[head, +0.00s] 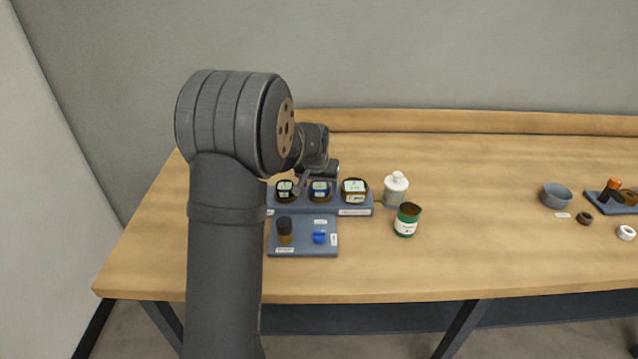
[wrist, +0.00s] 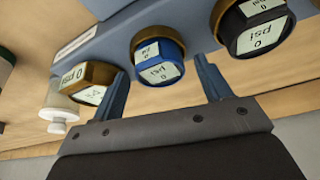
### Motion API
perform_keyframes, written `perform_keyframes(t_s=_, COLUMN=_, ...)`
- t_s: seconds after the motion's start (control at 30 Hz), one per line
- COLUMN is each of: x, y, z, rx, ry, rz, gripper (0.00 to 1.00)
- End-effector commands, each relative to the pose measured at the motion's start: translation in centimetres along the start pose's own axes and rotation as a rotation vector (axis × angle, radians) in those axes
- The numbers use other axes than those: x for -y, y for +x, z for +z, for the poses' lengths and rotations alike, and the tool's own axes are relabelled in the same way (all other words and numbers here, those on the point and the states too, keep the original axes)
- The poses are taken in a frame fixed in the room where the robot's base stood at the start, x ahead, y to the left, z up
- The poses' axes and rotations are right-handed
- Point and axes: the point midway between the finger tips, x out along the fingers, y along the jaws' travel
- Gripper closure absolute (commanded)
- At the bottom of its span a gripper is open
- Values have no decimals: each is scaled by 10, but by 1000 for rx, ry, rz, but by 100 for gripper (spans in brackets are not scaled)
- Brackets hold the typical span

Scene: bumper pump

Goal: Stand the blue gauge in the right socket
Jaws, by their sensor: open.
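The blue gauge (head: 320,190) sits in the middle place of a blue-grey rack (head: 362,210), between a black gauge (head: 285,190) and a brass gauge (head: 354,190). In the wrist view the blue gauge (wrist: 158,60) shows its pale "psi 0" face. My gripper (wrist: 162,70) is open, with one finger on each side of the blue gauge; contact cannot be told. In the head view my gripper (head: 316,178) is at the rack, partly hidden by my arm. In front of the rack, a blue-grey plate (head: 302,250) holds a black-and-brass piece (head: 285,229) and a small blue piece (head: 320,237).
A white bottle (head: 395,189) and a green can (head: 407,220) stand right of the rack. A grey bowl (head: 555,196), dark ring (head: 585,218), white ring (head: 626,233) and a tray (head: 594,197) with an orange-topped piece are farther right. The table between is clear.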

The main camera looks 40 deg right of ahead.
Motion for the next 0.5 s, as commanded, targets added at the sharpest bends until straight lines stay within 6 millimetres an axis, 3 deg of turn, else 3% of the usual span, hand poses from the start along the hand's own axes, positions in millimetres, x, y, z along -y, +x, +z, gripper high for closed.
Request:
perform_keyframes(t_s=0.17, x=0, y=-16, z=-2, rx=-4, ry=0, rz=0, gripper=29)
perform_keyframes(t_s=0.5, x=0, y=-84, z=-2, rx=-4, ry=0, rz=0, gripper=29)
